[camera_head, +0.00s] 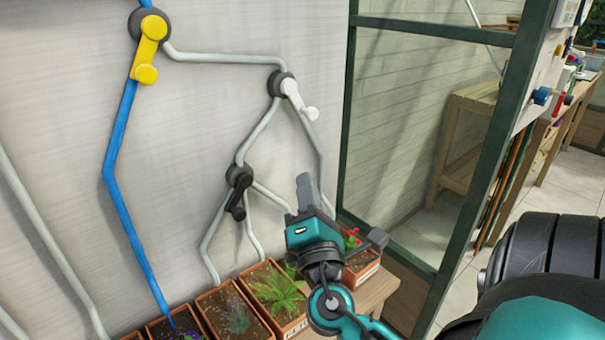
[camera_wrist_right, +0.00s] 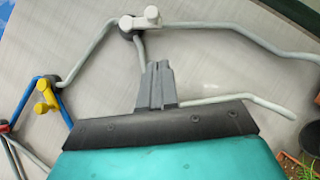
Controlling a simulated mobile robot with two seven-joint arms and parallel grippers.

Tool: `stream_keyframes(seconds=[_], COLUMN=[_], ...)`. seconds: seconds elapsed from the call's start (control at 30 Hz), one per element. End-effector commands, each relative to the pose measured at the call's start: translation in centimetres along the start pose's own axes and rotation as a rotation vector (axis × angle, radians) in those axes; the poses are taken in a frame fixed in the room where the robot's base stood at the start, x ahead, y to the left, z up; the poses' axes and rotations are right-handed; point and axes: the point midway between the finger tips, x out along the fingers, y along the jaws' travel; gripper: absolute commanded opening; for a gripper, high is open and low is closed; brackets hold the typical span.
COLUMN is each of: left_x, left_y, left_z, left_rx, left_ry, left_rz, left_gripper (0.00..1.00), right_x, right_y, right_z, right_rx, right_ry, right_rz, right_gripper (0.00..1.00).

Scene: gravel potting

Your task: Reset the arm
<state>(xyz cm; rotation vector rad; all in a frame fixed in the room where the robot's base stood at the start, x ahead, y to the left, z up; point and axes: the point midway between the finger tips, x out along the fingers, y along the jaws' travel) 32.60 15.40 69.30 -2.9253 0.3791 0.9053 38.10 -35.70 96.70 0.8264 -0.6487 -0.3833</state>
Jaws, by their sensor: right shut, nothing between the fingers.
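My right gripper (camera_head: 305,185) is shut and empty, raised in front of the wall above the planter boxes. Its closed grey fingers also show in the right wrist view (camera_wrist_right: 157,72), pointing toward the wall below the white valve. My left gripper is not in view.
Grey pipes (camera_head: 222,58) and a blue pipe (camera_head: 118,130) run along the wall. Several planter boxes (camera_head: 215,300) stand below on a wooden bench (camera_head: 372,292). A dark green frame post (camera_head: 345,110) is to the right. A red valve (camera_wrist_right: 4,127) shows in the wrist view.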

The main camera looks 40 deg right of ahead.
Motion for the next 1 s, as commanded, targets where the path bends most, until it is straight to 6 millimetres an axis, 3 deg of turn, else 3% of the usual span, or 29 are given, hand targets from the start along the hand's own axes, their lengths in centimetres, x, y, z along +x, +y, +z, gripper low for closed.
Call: stream_keyframes(seconds=[0.13, 0.43, 0.57, 0.77, 1.0], left_x=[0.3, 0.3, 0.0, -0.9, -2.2], left_y=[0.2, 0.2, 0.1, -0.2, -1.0], left_z=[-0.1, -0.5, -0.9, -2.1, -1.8], left_rx=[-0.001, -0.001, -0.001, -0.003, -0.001], left_ry=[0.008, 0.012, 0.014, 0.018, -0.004], left_rz=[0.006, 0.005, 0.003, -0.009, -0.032], left_gripper=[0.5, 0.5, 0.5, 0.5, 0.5], right_x=[-1.4, -1.6, -1.9, -4.6, -11.9], right_y=[-0.1, -0.1, -0.9, -4.7, -7.8], right_z=[-0.1, 0.0, -1.1, -6.3, -12.8], right_rx=[0.002, 0.004, 0.067, 0.4, 0.916], right_ry=[0.0, 0.002, 0.054, 0.274, 0.471], right_rz=[-0.001, -0.002, -0.049, -0.299, -0.726], right_gripper=[0.0, 0.0, 0.0, 0.0, 0.0])
